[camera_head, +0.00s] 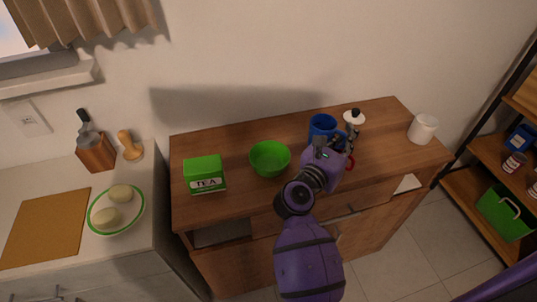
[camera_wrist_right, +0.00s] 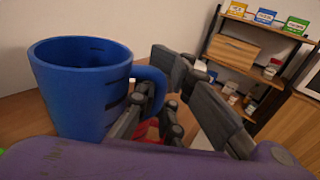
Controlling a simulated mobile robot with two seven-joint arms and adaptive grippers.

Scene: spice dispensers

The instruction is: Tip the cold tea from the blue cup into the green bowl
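The blue cup (camera_head: 322,125) stands upright at the back of the wooden cabinet top, right of the green bowl (camera_head: 270,158). The bowl looks empty. The cup is large at the left of the right wrist view (camera_wrist_right: 80,90), its handle towards my fingers; its contents are hidden. My right gripper (camera_head: 336,142) is beside the cup. In the wrist view its fingers (camera_wrist_right: 187,85) are apart, one close against the handle. I cannot tell whether that finger touches the handle or passes through it. My left gripper is not in view.
A green tea box (camera_head: 205,175) stands left of the bowl. A white item with a black top (camera_head: 354,117) and a red object (camera_head: 350,162) are close to my right gripper. A white canister (camera_head: 423,129) stands at the right end. Cabinet top between canister and gripper is clear.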

